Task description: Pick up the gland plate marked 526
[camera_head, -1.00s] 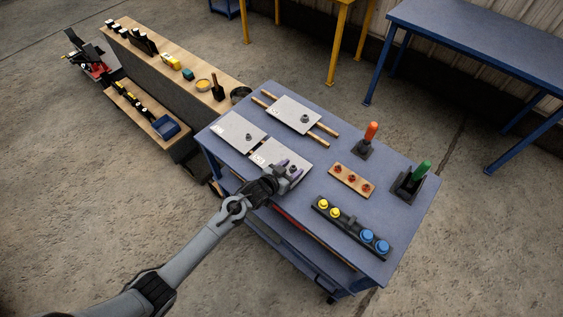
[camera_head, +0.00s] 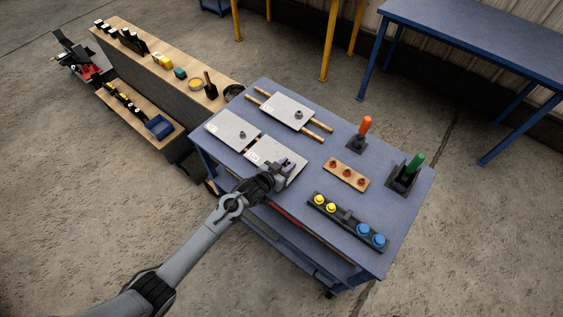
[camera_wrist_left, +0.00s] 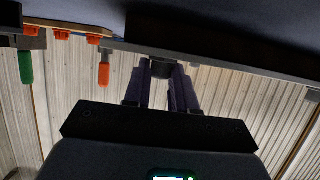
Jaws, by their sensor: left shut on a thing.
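Three pale grey plates with a dark knob each lie on the blue-topped table. My left gripper (camera_head: 287,163) is shut on the knob of the near plate (camera_head: 262,149). The wrist view shows its purple fingers on either side of the dark knob (camera_wrist_left: 162,67). A second plate (camera_head: 226,126) lies just up and left of it. A third plate (camera_head: 283,108) lies across two wooden strips at the back. The plates carry small marks too small to read, so I cannot tell which is 526. I cannot tell whether the gripped plate is clear of the tabletop.
On the table (camera_head: 330,215) stand an orange-handled tool (camera_head: 365,127), a green-handled tool (camera_head: 414,166), a wooden strip with red knobs (camera_head: 346,174) and a black rail with yellow and blue buttons (camera_head: 346,217). A wooden shelf unit (camera_head: 140,62) stands to the left.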

